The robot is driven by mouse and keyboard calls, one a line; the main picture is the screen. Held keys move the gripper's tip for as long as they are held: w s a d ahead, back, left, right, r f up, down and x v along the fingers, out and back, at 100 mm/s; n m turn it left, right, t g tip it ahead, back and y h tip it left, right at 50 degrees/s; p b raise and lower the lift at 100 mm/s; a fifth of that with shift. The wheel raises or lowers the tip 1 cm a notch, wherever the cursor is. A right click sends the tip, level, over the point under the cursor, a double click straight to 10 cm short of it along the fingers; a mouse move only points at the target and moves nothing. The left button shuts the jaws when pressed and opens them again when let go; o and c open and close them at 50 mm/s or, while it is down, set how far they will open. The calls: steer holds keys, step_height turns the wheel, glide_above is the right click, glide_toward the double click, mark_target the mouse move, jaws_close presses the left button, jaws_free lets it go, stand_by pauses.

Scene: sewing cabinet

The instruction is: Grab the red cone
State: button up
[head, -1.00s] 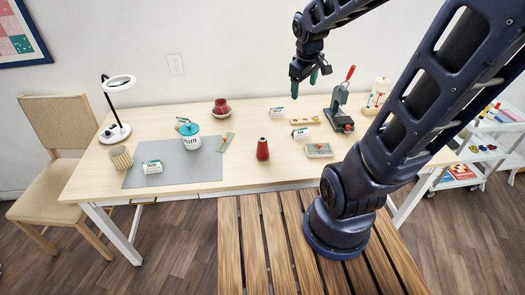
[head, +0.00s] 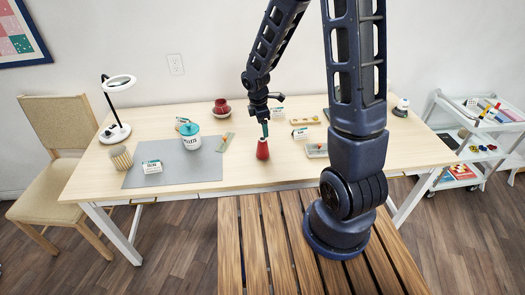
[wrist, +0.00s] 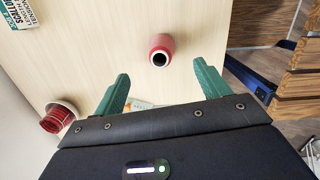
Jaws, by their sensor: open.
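The red cone (head: 263,150), a small tapered spool, stands upright on the light wood table near its front edge. In the wrist view the cone (wrist: 160,46) shows its dark open top, just beyond the fingertips and roughly centred between them. My gripper (head: 265,129) points down right by the cone's top in the head view. In the wrist view my gripper (wrist: 160,72) has its two green fingers spread wide, with nothing between them. Whether a finger touches the cone cannot be told.
A small tray (head: 316,151) is to the right, partly behind my arm.

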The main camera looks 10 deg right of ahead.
mark_target(263, 147)
steer(key=shift+a+f+n, duration=0.25)
steer(key=shift+f, duration=0.35)
steer(key=shift+a+f+n, duration=0.25)
steer(key=shift+f, duration=0.35)
steer(key=shift+w+d+f, duration=0.1)
steer(key=shift+d+f, duration=0.1)
steer(key=shift+f, duration=1.5)
steer(key=shift+w+d+f, duration=0.1)
steer(key=shift+d+f, duration=0.15)
steer(key=shift+f, duration=1.4)
steer(key=shift+w+d+f, duration=0.1)
steer(key=shift+d+f, duration=0.1)
steer(key=shift+f, duration=1.5)
steer(key=c, duration=1.1)
